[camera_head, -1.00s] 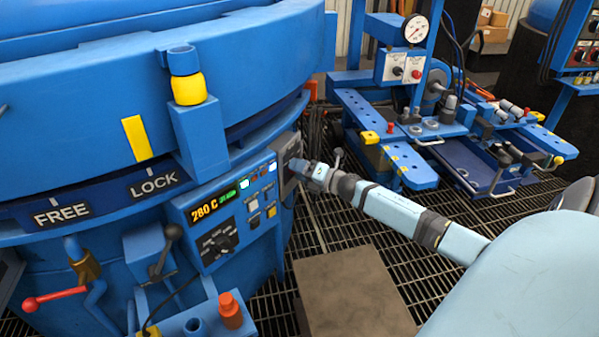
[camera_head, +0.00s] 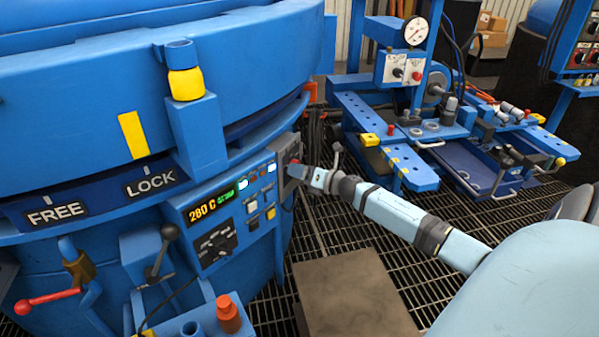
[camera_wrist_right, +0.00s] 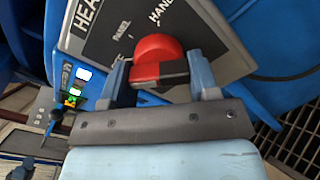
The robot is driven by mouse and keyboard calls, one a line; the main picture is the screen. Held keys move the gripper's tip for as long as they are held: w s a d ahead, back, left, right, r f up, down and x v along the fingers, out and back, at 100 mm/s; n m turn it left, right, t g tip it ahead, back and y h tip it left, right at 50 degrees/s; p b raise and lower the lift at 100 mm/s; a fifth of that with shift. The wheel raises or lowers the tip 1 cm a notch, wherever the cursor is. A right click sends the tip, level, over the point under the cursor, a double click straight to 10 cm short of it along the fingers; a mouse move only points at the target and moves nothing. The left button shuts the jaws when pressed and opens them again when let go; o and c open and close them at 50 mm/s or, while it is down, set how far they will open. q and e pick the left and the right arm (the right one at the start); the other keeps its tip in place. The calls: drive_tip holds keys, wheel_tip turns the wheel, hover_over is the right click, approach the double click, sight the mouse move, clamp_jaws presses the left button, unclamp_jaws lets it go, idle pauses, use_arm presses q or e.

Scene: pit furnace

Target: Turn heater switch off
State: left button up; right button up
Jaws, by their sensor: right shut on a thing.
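The heater switch is a red rotary knob (camera_wrist_right: 158,58) on a dark plate (camera_wrist_right: 125,30) in the right wrist view. The plate's lettering is partly cut off; "HEA", "PANEL" and "HAND" can be read. In the head view the switch box (camera_head: 288,158) sits at the right end of the furnace control panel. My right gripper (camera_head: 303,172) reaches it from the right; in the wrist view its fingers (camera_wrist_right: 160,72) are on both sides of the knob, shut on it. The knob's lower part looks dark. My left gripper is not in view.
The furnace panel (camera_head: 225,212) beside the switch shows 280 C and several lit buttons. A FREE/LOCK lid ring (camera_head: 110,198) and levers are at left. A blue workbench with a gauge (camera_head: 416,31) stands behind. A brown block (camera_head: 352,290) lies on the grating below.

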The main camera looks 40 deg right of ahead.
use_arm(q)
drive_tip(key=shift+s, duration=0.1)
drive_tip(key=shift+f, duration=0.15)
use_arm(e)
drive_tip(key=o, duration=0.9)
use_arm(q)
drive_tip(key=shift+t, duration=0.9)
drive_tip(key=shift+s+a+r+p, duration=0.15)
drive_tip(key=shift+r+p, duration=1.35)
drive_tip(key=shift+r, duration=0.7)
use_arm(e)
drive_tip(key=shift+v, duration=6.9)
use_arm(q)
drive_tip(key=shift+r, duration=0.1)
